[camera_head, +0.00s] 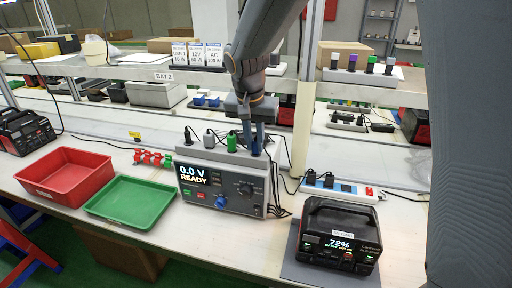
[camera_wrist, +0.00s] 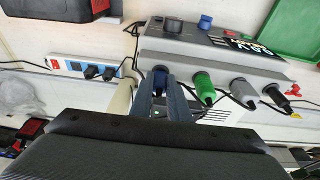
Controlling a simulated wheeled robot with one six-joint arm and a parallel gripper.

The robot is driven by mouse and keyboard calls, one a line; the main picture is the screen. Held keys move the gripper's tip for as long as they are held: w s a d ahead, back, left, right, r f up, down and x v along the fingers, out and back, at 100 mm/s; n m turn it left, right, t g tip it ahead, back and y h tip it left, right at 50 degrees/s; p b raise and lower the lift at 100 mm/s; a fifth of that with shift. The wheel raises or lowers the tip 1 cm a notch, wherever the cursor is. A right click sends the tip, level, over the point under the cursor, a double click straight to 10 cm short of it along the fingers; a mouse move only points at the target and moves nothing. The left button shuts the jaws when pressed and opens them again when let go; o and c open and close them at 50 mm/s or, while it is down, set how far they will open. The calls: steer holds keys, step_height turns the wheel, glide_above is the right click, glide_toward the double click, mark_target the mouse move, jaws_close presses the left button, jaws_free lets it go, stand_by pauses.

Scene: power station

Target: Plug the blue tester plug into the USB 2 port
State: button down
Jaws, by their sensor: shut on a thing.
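The blue tester plug (camera_head: 255,147) is at the right end of the plug row on top of the grey tester (camera_head: 228,182), which reads "0.0 V READY". My gripper (camera_head: 258,138) reaches down from above and is shut on it. In the wrist view the blue plug (camera_wrist: 160,78) sits between the two fingers (camera_wrist: 161,92). I cannot tell whether it still rests in the tester's top. The black power station (camera_head: 340,235) stands to the right on a grey mat, with its screen at 72%. Its front ports are too small to read, so I cannot pick out USB 2.
A green plug (camera_head: 232,141), a grey plug (camera_head: 209,139) and a black plug (camera_head: 188,135) stand left of the blue one. A white power strip (camera_head: 340,188) lies behind the power station. A green tray (camera_head: 131,203) and red bin (camera_head: 66,178) are left. Cables hang at the tester's right.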

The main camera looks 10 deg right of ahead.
steer(key=shift+r, duration=0.15)
steer(key=shift+w+d+p+v, duration=0.1)
steer(key=shift+w+p+v, duration=0.1)
steer(key=shift+p+v, duration=0.7)
steer(key=shift+w+d+p+v, duration=0.1)
steer(key=shift+w+p+v, duration=0.1)
steer(key=shift+p+v, duration=0.65)
steer(key=shift+w+d+p+v, duration=0.1)
steer(key=shift+w+p+v, duration=0.15)
steer(key=shift+p+v, duration=0.6)
steer(key=shift+a+r+b, duration=0.1)
steer(key=shift+r+b, duration=0.2)
